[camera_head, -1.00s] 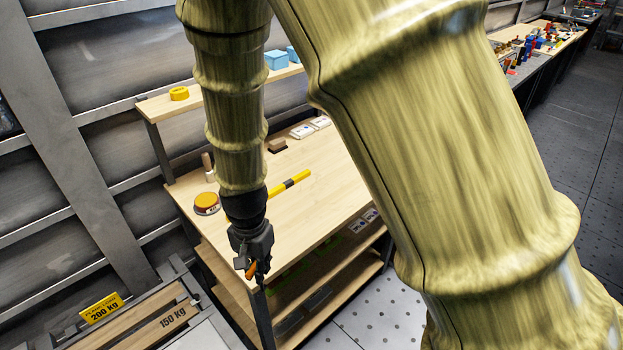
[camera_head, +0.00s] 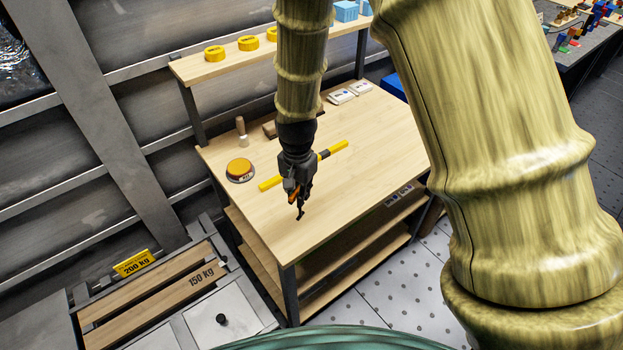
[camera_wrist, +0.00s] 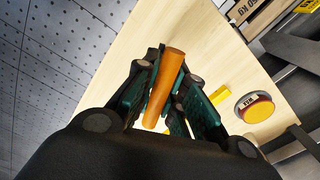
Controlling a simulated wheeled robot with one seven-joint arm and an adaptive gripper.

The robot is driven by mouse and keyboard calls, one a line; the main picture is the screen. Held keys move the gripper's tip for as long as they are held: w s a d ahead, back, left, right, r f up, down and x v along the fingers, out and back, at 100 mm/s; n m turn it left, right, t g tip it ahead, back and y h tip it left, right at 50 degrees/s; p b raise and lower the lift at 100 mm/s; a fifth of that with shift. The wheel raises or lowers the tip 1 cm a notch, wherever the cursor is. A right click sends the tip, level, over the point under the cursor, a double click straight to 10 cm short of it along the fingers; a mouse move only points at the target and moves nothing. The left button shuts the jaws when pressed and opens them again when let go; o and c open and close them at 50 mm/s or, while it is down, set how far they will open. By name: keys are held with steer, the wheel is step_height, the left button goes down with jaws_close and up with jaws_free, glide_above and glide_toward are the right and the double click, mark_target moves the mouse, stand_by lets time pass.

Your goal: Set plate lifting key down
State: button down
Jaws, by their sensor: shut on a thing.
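The plate lifting key shows as an orange cylindrical handle (camera_wrist: 164,88) between the fingers in the wrist view. In the head view a small orange part of it (camera_head: 293,196) shows at the fingers. My gripper (camera_head: 300,202) is shut on the key, above the front part of the wooden workbench top (camera_head: 270,228). A thin dark piece shows below the fingers; I cannot tell whether it touches the bench top. My gripper also shows in the wrist view (camera_wrist: 160,85), its fingers on both sides of the handle.
A yellow and black bar (camera_head: 333,150) lies on the bench behind my gripper. A round orange-topped button (camera_head: 239,168) and a small brush-like tool (camera_head: 241,132) stand to the left. A shelf (camera_head: 225,66) with yellow rolls is behind. The front left of the bench top is clear.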

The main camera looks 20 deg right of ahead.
steer(key=w+d+f+p, duration=0.3)
steer(key=w+d+f, duration=0.1)
steer(key=w, duration=0.1)
steer(key=shift+d+p, duration=0.25)
steer(key=shift+p, duration=0.15)
steer(key=shift+f, duration=0.15)
stand_by(0.4)
steer(key=c, duration=1.5)
jaws_free()
steer(key=shift+r+b, duration=2.1)
steer(key=shift+r, duration=4.1)
